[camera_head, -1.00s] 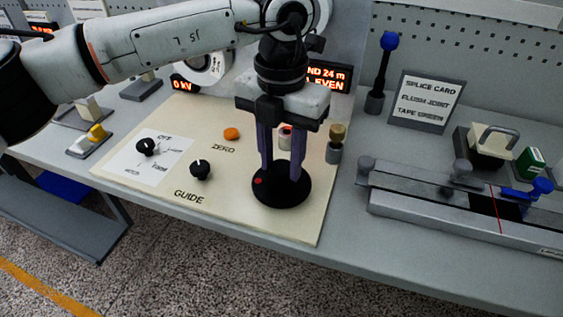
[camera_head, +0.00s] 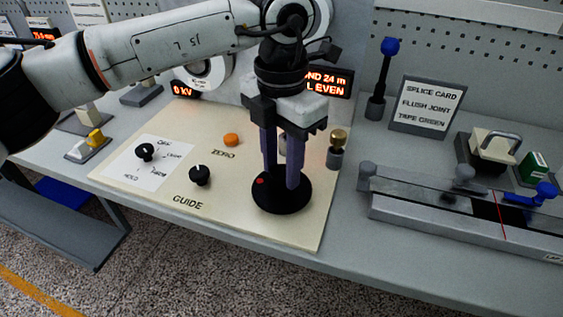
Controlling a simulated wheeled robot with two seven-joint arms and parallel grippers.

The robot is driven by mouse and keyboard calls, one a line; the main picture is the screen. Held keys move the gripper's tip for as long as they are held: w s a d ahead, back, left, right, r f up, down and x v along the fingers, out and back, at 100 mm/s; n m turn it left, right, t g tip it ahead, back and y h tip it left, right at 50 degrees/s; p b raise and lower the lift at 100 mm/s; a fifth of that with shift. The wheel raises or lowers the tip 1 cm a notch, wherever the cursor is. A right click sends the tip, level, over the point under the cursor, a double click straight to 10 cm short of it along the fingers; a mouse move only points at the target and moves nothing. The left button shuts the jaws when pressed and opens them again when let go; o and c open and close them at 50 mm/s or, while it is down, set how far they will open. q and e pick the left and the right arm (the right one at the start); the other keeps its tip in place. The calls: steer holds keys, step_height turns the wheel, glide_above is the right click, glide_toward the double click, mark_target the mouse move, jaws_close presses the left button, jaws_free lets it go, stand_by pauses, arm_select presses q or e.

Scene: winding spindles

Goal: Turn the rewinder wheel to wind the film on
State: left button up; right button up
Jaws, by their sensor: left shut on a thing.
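The rewinder wheel (camera_head: 282,205) is a black disc with a red dot near its left edge, at the right front of the cream panel (camera_head: 225,225). My left gripper (camera_head: 282,184) points straight down over it. Its two purple fingers reach the middle of the wheel, one on each side, and are shut on it. The part between the fingertips is mostly hidden by them. A lit display (camera_head: 330,82) behind the gripper reads "ND 24 m" and "L EVEN", its left part hidden by my arm. My right gripper is not in view.
The panel also bears an orange button (camera_head: 231,140), a black guide knob (camera_head: 199,175) and a selector knob (camera_head: 145,151). A brass-topped post (camera_head: 337,145) stands close right of the gripper.

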mark_target(281, 172)
arm_select(q)
steer(key=o, duration=1.1)
steer(key=shift+c, duration=0.2)
step_height(281, 172, up, 10)
steer(key=shift+r, duration=0.2)
